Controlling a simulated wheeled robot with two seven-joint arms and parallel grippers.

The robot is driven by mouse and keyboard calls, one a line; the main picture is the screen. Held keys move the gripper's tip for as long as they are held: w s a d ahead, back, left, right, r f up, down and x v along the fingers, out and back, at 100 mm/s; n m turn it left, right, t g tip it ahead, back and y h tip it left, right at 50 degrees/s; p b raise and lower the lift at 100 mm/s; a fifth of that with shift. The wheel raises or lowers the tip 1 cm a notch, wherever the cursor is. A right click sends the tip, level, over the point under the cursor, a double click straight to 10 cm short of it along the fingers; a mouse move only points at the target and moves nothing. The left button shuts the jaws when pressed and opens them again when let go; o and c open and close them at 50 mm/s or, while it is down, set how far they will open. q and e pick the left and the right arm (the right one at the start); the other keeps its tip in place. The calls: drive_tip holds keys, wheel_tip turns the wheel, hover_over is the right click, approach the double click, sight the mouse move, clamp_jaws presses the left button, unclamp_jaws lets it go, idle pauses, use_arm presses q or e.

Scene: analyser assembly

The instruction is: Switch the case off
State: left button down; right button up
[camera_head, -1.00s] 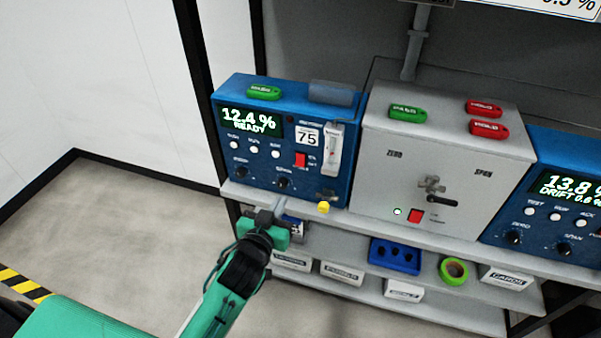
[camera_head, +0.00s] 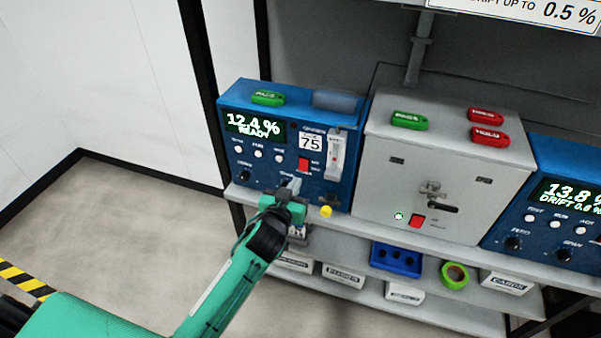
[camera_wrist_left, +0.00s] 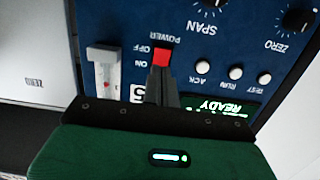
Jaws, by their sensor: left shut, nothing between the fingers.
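A blue analyser (camera_head: 262,185) on the left of the shelf shows "12.4 % READY". Its red power switch (camera_head: 304,165) has OFF and ON marks and also shows in the left wrist view (camera_wrist_left: 163,57). A grey case (camera_head: 375,185) stands to its right, with a red switch (camera_head: 417,221), a lit green lamp (camera_head: 399,216) and a black handle (camera_head: 443,208). My left gripper (camera_head: 293,186) is shut and empty before the analyser's lower front. In the wrist view its fingertips (camera_wrist_left: 161,74) appear just by the red power switch; contact cannot be told. My right gripper is out of view.
A second blue analyser (camera_head: 525,200) reads "13.8 %" and DRIFT at right. Green and red tags lie on the case tops. A yellow knob (camera_head: 326,211) sits at the shelf edge.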

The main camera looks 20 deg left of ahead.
sight(304, 169)
use_arm(q)
drive_tip(key=shift+w+d+f+p, duration=0.15)
drive_tip(key=shift+w+p, duration=0.1)
drive_tip(key=shift+w, duration=0.95)
drive_tip(key=shift+w+a+f+p, duration=0.1)
drive_tip(key=shift+w+f+p, duration=0.1)
drive_tip(key=shift+w, duration=1)
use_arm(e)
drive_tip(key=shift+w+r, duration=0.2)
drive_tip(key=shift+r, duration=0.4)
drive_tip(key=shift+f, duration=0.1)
